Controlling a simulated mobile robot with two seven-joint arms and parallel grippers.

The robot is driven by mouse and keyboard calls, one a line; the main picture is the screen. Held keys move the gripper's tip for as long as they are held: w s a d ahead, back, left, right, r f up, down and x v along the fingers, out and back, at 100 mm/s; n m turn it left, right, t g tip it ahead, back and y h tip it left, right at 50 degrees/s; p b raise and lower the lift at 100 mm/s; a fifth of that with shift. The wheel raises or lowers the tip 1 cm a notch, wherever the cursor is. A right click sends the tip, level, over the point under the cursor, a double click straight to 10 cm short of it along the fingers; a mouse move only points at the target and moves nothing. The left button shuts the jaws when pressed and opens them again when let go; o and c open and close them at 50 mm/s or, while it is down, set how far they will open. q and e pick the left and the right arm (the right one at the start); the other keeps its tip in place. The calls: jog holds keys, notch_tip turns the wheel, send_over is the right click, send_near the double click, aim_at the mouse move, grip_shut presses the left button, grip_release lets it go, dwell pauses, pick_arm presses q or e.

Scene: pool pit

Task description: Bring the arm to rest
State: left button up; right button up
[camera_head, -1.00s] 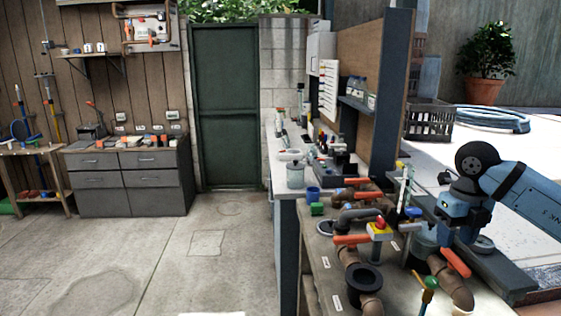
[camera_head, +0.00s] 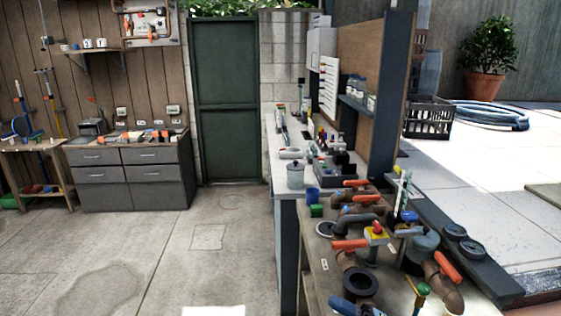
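The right arm that reached over the pipe bench is gone from the right side of the head view. A small blue and dark piece (camera_head: 345,307) shows at the bottom edge, in front of the black flange. It looks like part of my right gripper, but most of it is cut off by the frame, and its fingers cannot be made out. My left gripper is not in view. I see nothing held.
The pipe bench (camera_head: 318,262) carries brown pipes with orange handles (camera_head: 348,245), a black flange (camera_head: 360,283) and a blue cup (camera_head: 312,195). A dark ledge (camera_head: 455,248) runs along its right. Open concrete floor (camera_head: 150,250) lies to the left.

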jog(key=s+d+f+m+t+h+p, duration=0.1)
jog(key=s+d+f+m+h+p, duration=0.1)
jog(key=s+d+f+m+h, duration=0.3)
jog(key=s+d+f+m+t+h+p, duration=0.1)
jog(key=s+d+f+m+h, duration=0.4)
jog(key=s+f+m+h, duration=0.7)
notch_tip(320, 180, down, 6)
jog(key=m+p, duration=0.1)
jog(key=m, duration=0.5)
jog(key=shift+s+r+t, duration=0.25)
jog(key=shift+s+t, duration=0.15)
